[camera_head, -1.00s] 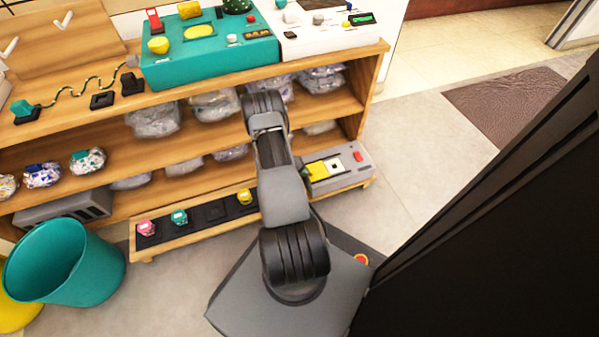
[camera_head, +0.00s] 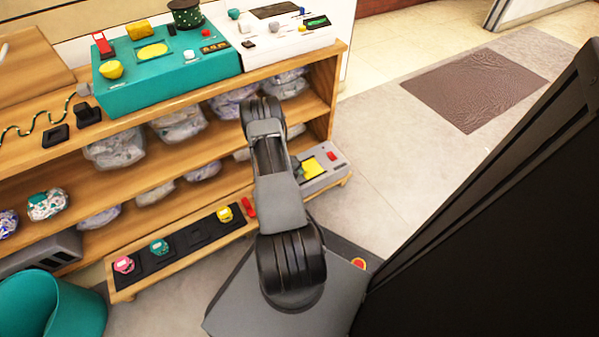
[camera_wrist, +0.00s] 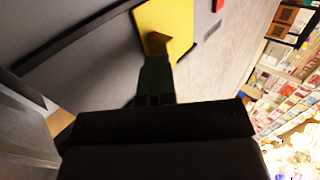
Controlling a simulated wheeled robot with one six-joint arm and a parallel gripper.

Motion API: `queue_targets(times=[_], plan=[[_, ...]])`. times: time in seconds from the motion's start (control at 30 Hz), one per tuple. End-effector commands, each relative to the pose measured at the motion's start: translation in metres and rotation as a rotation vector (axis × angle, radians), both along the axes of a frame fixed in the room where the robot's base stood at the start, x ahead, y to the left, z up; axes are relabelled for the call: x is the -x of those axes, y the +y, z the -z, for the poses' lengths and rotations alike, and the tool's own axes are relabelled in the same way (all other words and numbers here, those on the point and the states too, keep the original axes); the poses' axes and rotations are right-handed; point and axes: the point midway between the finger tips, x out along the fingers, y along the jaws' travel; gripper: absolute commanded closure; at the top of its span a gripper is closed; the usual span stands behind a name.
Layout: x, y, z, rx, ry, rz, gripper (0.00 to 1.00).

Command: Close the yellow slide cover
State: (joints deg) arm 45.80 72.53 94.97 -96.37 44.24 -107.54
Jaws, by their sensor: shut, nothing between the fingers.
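The yellow slide cover (camera_head: 311,166) is on a grey box (camera_head: 325,182) at the right end of the low shelf, partly behind my arm in the head view. In the wrist view the yellow cover (camera_wrist: 168,22) is a flat yellow plate at the top, on a grey surface. My gripper (camera_wrist: 155,62) is shut and empty, its dark fingers pointing at the yellow plate. The fingertips overlap a brownish, shaded patch on it; I cannot tell whether they touch. In the head view my arm hides the gripper.
A red button (camera_head: 331,155) sits beside the cover. A black tray (camera_head: 190,238) with pink, teal and yellow pieces lies to the left. A wooden shelf (camera_head: 190,92) with wrapped bundles stands above. Open floor (camera_head: 385,160) lies to the right.

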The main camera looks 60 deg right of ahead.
Motion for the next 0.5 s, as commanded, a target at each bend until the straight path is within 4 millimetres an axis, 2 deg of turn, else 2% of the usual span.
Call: queue_targets(times=[0.03, 0.3, 0.5], plan=[[0.000, -0.006, -0.001, 0.009, -0.004, 0.000, 1.00], [0.003, -0.008, -0.003, 0.011, -0.005, 0.007, 1.00], [-0.005, 0.009, -0.024, 0.010, -0.004, 0.002, 1.00]])
